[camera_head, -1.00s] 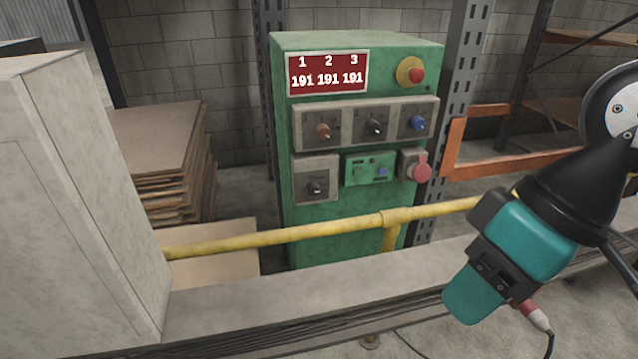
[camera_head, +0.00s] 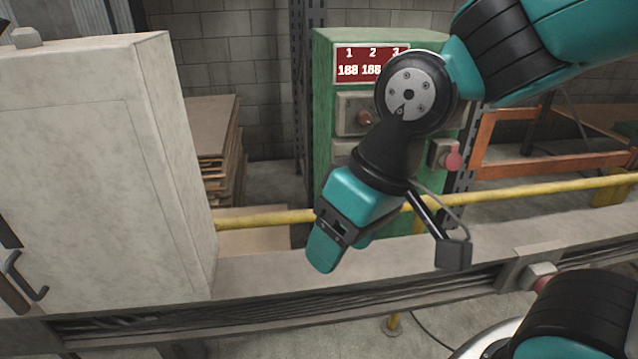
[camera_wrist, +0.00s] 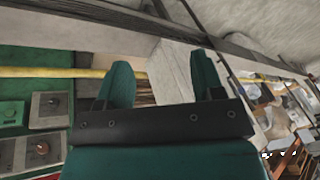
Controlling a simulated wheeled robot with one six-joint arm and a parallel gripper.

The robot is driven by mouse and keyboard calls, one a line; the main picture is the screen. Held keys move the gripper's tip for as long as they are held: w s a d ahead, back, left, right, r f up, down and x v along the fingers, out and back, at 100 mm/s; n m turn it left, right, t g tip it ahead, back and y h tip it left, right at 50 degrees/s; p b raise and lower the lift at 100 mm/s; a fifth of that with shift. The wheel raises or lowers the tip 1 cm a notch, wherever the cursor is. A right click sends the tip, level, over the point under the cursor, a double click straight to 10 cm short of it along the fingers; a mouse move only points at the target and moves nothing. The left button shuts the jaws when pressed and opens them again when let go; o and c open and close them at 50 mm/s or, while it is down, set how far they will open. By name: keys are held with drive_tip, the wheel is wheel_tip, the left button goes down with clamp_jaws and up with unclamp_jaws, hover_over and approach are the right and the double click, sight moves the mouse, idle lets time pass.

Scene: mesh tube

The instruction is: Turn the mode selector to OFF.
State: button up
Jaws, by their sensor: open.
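The green control cabinet (camera_head: 324,130) stands behind the yellow rail, partly hidden by my arm. In the head view a brown knob (camera_head: 365,118) shows on its upper plate; the other knobs are covered. In the wrist view the cabinet's panel is at the left, with a dark knob (camera_wrist: 53,101) on a grey plate and a brown knob (camera_wrist: 41,148). No label is readable, so I cannot tell which knob is the mode selector. My gripper (camera_head: 345,254) is open and empty in front of the cabinet, apart from the knobs; its two fingers also show in the wrist view (camera_wrist: 163,82).
A yellow rail (camera_head: 265,219) and a grey beam (camera_head: 270,275) run across in front of the cabinet. A large pale cabinet (camera_head: 100,170) stands at the left. Stacked boards (camera_head: 212,135) lie behind. A red button (camera_head: 453,160) sticks out at the cabinet's right.

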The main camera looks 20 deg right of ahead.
drive_tip(key=w+d+f+m+t+h+b, duration=0.35)
drive_tip(key=w+d+f+m+b, duration=0.35)
drive_tip(key=w+f, duration=0.45)
drive_tip(key=w+d+f+m+t+h+b, duration=0.2)
drive_tip(key=w+d+f+t+h+b, duration=0.3)
drive_tip(key=d, duration=0.4)
drive_tip(key=w+d+f+m+t+h+b, duration=0.2)
drive_tip(key=w+d+f+t+h+b, duration=0.15)
drive_tip(key=w+d+b, duration=0.45)
drive_tip(key=w+d+f+n+t+y+p, duration=0.1)
drive_tip(key=w+t+p, duration=0.1)
drive_tip(key=w+p, duration=0.6)
drive_tip(key=w+d+f+n+t+y+p, duration=0.1)
drive_tip(key=w+d+n+t+y+p, duration=0.1)
drive_tip(key=w+p, duration=0.7)
drive_tip(key=shift+w+d+p, duration=0.2)
drive_tip(key=shift+w+p, duration=0.1)
drive_tip(key=shift+p, duration=1)
drive_tip(key=c, duration=0.9)
drive_tip(key=shift+c, duration=0.2)
